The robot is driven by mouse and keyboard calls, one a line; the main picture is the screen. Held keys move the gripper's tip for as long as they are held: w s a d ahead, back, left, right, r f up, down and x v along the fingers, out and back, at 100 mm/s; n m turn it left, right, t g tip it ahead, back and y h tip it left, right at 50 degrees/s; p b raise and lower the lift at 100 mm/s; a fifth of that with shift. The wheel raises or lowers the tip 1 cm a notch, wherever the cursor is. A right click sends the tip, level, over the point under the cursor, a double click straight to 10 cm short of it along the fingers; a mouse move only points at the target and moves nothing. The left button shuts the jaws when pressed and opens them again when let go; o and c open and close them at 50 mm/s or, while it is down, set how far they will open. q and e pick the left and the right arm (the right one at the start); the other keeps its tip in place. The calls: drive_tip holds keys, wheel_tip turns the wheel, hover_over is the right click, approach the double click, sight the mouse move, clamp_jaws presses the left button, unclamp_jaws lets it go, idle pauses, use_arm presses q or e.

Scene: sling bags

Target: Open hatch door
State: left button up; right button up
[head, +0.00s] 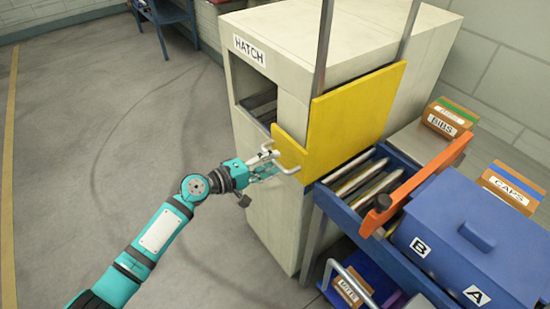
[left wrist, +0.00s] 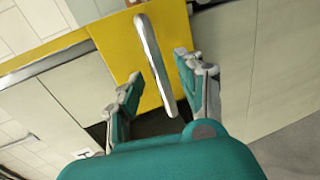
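The hatch is a pale beige cabinet (head: 300,35) with a HATCH label in the head view. Its yellow door (head: 345,110) stands on the side facing the rollers, between two grey uprights. A silver bar handle (head: 286,162) is on the door's lower left part. My left gripper (head: 268,168) is at this handle. In the left wrist view the handle (left wrist: 152,58) runs lengthwise between the two spread fingers of my left gripper (left wrist: 157,68), with the yellow door (left wrist: 115,50) behind it. No clear finger contact shows. My right gripper is not in view.
A blue roller conveyor (head: 340,205) with an orange bar (head: 420,185) adjoins the cabinet on the right. A blue lidded bin (head: 460,235) stands beside it. Boxes marked BIBS (head: 449,117) and CAPS (head: 510,188) are farther right. The floor on the left is clear.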

use_arm(q)
drive_tip(key=shift+x, duration=1.05)
drive_tip(key=shift+a, duration=0.1)
clamp_jaws()
drive_tip(key=shift+w+f, duration=0.1)
drive_tip(key=shift+f, duration=0.05)
